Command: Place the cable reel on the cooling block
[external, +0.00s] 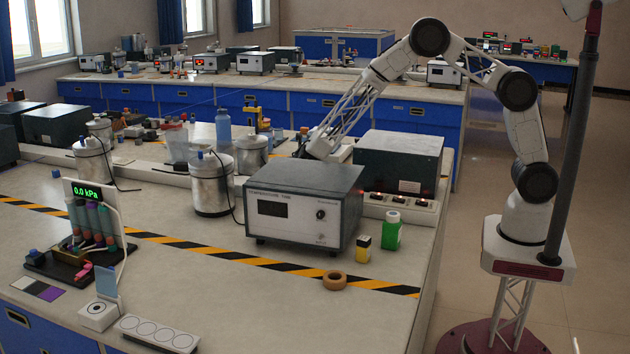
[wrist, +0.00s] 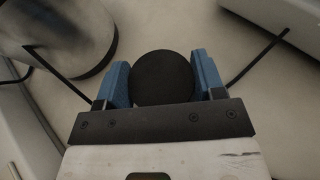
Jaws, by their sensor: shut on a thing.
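My gripper (wrist: 162,72) is shut on a round black thing, which I take for the cable reel (wrist: 163,78), with a blue finger pressed on each side. It shows as a dark disc from the wrist camera; its underside is hidden, and I cannot tell whether it touches the bench below. In the external view, the end of my arm dips behind a grey instrument box (external: 302,207), which hides the fingers and the held thing. I cannot single out the cooling block for certain in either view.
A silver cylindrical vessel (external: 212,184) stands left of the box; a silver vessel also shows at upper left in the wrist view (wrist: 55,35). A second dark box (external: 398,165) and a power strip (external: 400,207) are to the right. Black cables run across the bench near my fingers.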

